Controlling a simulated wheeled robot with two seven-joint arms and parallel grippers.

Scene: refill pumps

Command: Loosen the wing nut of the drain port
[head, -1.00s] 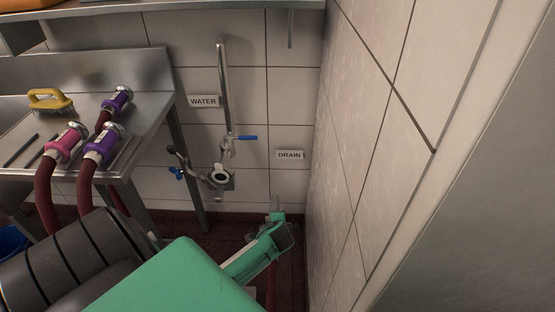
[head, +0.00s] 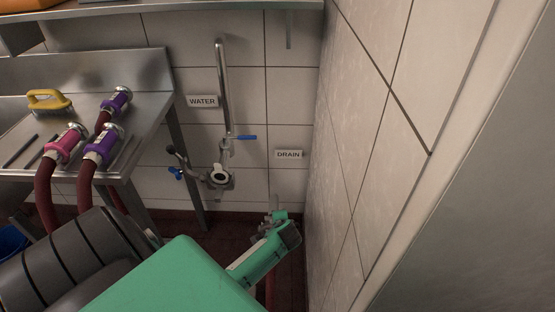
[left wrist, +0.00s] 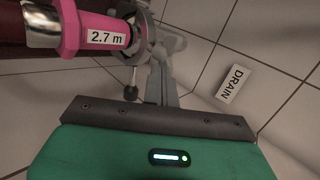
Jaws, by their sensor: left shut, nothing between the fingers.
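My left gripper (head: 277,217) is low by the wall under the DRAIN sign (head: 289,154), shut and empty. In the left wrist view its fingers (left wrist: 162,84) point up towards a metal clamp (left wrist: 141,40) at the end of a pink hose fitting (left wrist: 92,26) labelled 2.7 m. A grey winged piece (left wrist: 172,44), perhaps the wing nut, shows just beyond the fingertips; I cannot tell whether they touch it. A dark ball-ended rod (left wrist: 131,92) hangs left of the fingers. In the head view my gripper hides most of the drain port. My right gripper is not in view.
A water tap with a blue lever (head: 243,137) and a pipe outlet (head: 219,176) is on the back wall under the WATER sign (head: 203,101). A steel table (head: 150,100) at left bears hose ends and a yellow brush (head: 49,101). The tiled right wall is close to my gripper.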

